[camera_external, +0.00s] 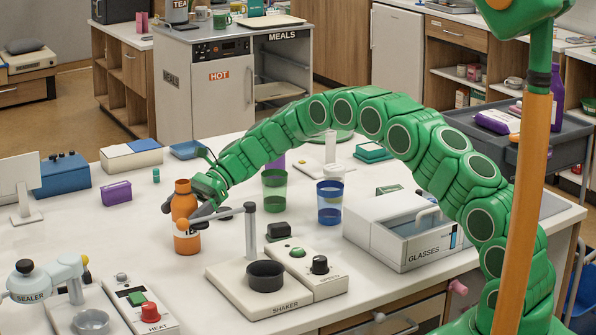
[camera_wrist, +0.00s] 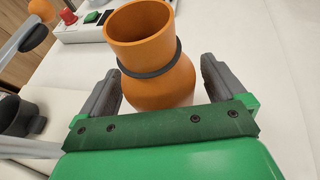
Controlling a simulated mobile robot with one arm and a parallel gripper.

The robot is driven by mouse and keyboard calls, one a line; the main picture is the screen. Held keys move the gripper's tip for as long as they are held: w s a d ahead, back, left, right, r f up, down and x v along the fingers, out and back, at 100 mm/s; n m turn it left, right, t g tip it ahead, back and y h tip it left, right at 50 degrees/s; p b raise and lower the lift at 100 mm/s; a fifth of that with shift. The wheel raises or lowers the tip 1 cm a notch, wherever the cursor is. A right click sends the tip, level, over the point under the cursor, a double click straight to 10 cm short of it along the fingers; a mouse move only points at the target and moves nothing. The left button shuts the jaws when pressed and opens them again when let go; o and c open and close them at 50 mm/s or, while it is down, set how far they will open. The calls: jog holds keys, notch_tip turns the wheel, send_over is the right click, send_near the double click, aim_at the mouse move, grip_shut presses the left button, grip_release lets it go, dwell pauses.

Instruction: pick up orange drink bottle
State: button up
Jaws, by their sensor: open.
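The orange drink bottle (camera_external: 184,204) stands upright on the white table, left of centre in the external view. It has an orange top, a dark neck ring and a pale label band lower down. My green arm reaches over from the right, and my gripper (camera_external: 182,215) is at the bottle. In the wrist view the bottle (camera_wrist: 152,55) has an open orange mouth. The dark fingers of my gripper (camera_wrist: 160,85) are on either side of it, open, with a visible gap at the right finger. The bottle's lower part is hidden behind the green gripper body.
The shaker (camera_external: 268,285) stands close right of the bottle, its bar reaching toward it. The sealer (camera_external: 50,280) and heat unit (camera_external: 140,302) are in front. A purple box (camera_external: 116,192) lies behind left. Green (camera_external: 274,191) and blue (camera_external: 330,202) cups stand to the right.

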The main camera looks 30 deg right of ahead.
jog(key=shift+s+a+f, duration=0.15)
jog(key=shift+a+f, duration=0.1)
jog(key=shift+a, duration=0.35)
jog(key=c, duration=1.2)
jog(key=shift+r, duration=0.1)
jog(key=shift+c, duration=0.2)
notch_tip(320, 180, up, 10)
